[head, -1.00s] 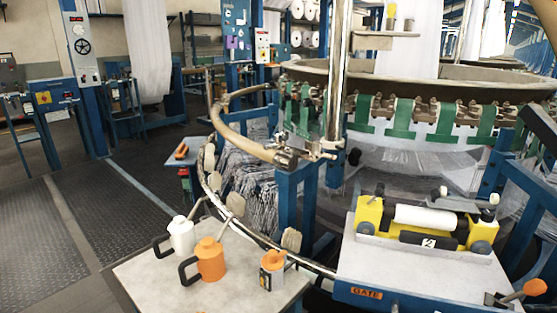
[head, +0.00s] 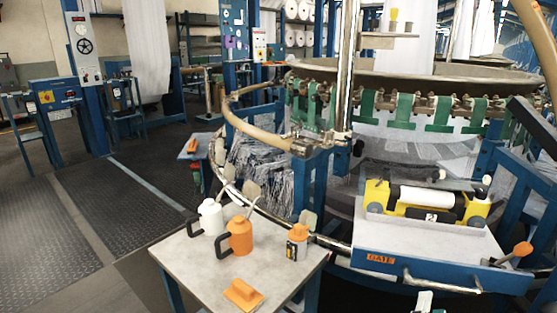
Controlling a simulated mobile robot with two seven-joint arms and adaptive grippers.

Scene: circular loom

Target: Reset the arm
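Neither of my grippers can be made out in the head view. A curved tan tube (head: 243,117) sweeps around the left of the circular loom (head: 425,85) and ends at a metal fitting (head: 312,146) by an upright post. I cannot tell whether this tube is the arm the task names. At the front right, a blue-edged gate tray (head: 437,276) labelled GATE carries a yellow device with a white roller (head: 413,196). An orange-knobbed lever (head: 521,250) sticks out at its right. A small pale object (head: 425,301) is cut off at the bottom edge; I cannot tell what it is.
A grey-topped table (head: 200,265) at front centre holds a white can (head: 211,218), an orange can (head: 239,236), an orange-capped container (head: 297,242) and an orange block (head: 243,293). Dark textured floor (head: 130,195) lies open at the left. Blue stands (head: 65,106) stand beyond.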

